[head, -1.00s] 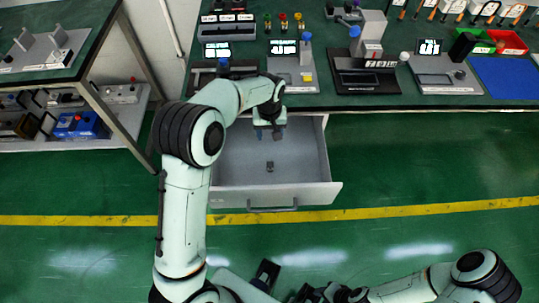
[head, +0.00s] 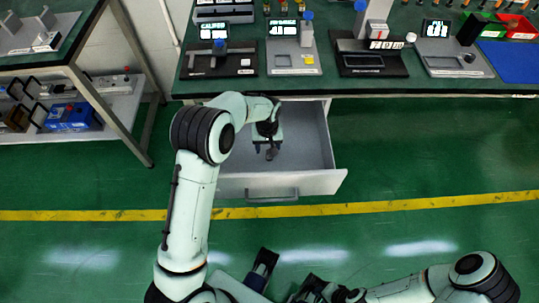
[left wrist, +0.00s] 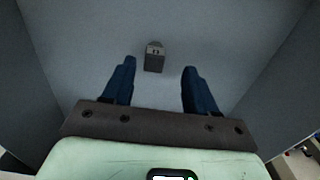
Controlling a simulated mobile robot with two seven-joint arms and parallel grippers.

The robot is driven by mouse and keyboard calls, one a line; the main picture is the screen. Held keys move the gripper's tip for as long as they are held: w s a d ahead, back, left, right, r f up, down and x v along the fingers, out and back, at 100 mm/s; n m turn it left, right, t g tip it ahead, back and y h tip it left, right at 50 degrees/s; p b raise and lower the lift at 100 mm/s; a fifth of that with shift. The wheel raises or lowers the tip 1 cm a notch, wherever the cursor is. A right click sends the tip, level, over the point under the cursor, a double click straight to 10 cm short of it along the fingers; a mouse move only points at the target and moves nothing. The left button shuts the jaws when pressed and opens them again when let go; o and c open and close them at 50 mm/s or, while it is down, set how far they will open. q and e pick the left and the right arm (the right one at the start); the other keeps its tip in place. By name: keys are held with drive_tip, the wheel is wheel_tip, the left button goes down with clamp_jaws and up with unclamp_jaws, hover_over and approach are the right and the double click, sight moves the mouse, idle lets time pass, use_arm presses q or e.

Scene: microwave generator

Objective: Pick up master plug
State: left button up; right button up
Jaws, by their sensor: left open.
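The master plug (left wrist: 154,57), a small dark block with a lighter top face, lies on the grey drawer floor. In the left wrist view it shows just beyond the fingertips, between their lines and a little nearer the left finger. My left gripper (left wrist: 160,67) is open, with its two blue fingers apart and nothing between them. In the head view my left gripper (head: 270,152) is down inside the open drawer (head: 310,182), and I cannot clearly separate the plug from the fingers there. My right gripper (head: 312,290) is low in the head view, dark and unclear.
The drawer walls surround my left gripper. The green workbench (head: 440,87) above carries several instruments, including a black device (head: 370,62) and a blue mat (head: 510,58). A side table with a lower shelf (head: 100,105) stands at the left. The floor in front is clear.

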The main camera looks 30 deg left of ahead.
sight(269, 155)
use_arm(q)
drive_tip(key=f, duration=0.3)
drive_tip(key=w+f, duration=0.1)
drive_tip(key=f, duration=0.1)
drive_tip(key=shift+d, duration=0.15)
clamp_jaws()
drive_tip(key=shift+r, duration=0.1)
